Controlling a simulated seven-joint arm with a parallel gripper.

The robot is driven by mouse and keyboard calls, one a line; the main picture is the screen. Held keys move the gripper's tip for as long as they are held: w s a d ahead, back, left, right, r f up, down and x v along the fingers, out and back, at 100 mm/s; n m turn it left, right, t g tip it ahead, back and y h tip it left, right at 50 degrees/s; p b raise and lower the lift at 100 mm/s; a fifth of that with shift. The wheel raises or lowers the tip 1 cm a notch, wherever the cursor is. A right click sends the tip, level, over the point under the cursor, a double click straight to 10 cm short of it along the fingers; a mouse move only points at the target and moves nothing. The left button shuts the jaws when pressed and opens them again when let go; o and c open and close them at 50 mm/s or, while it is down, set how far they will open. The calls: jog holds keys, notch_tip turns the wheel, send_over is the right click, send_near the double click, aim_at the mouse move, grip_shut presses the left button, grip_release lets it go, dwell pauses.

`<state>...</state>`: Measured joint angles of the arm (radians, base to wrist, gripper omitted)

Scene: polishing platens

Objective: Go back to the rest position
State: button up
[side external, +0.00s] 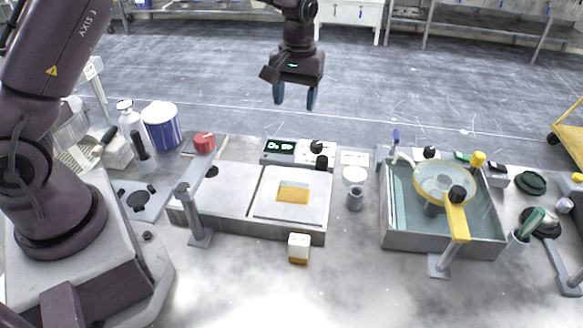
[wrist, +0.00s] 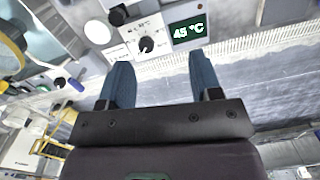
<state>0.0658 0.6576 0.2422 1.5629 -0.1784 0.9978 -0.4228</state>
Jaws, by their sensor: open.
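My gripper (side external: 295,96) hangs in the air above and behind the polishing bench in the side external view. Its two blue fingers are apart and point down, with nothing between them. In the wrist view my gripper (wrist: 160,80) also shows its fingers spread and empty.
Below is a flat unit with a pale plate (side external: 265,207) bearing a yellow-and-white patch. A white-and-amber block (side external: 299,248) stands in front. A water basin (side external: 398,236) with a yellow-rimmed ring is right. A blue tub (side external: 161,128) and bottle (side external: 131,122) stand left. Air around my gripper is clear.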

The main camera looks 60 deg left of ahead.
jog(key=s+d+r+m+t, duration=0.1)
jog(key=s+r+m+t, duration=0.1)
jog(key=s+r, duration=0.3)
jog(key=s+d+r+m+t, duration=0.2)
jog(key=s+r, duration=0.4)
jog(key=s, duration=0.5)
jog(key=s+d+r+m+t, duration=0.1)
jog(key=s+r+m+t, duration=0.1)
jog(key=s+r, duration=0.3)
jog(key=s+m, duration=0.1)
jog(key=s, duration=0.3)
jog(key=shift+d+r+m, duration=0.2)
jog(key=shift+d+m, duration=0.1)
jog(key=shift+d, duration=0.05)
jog(key=shift+s, duration=0.1)
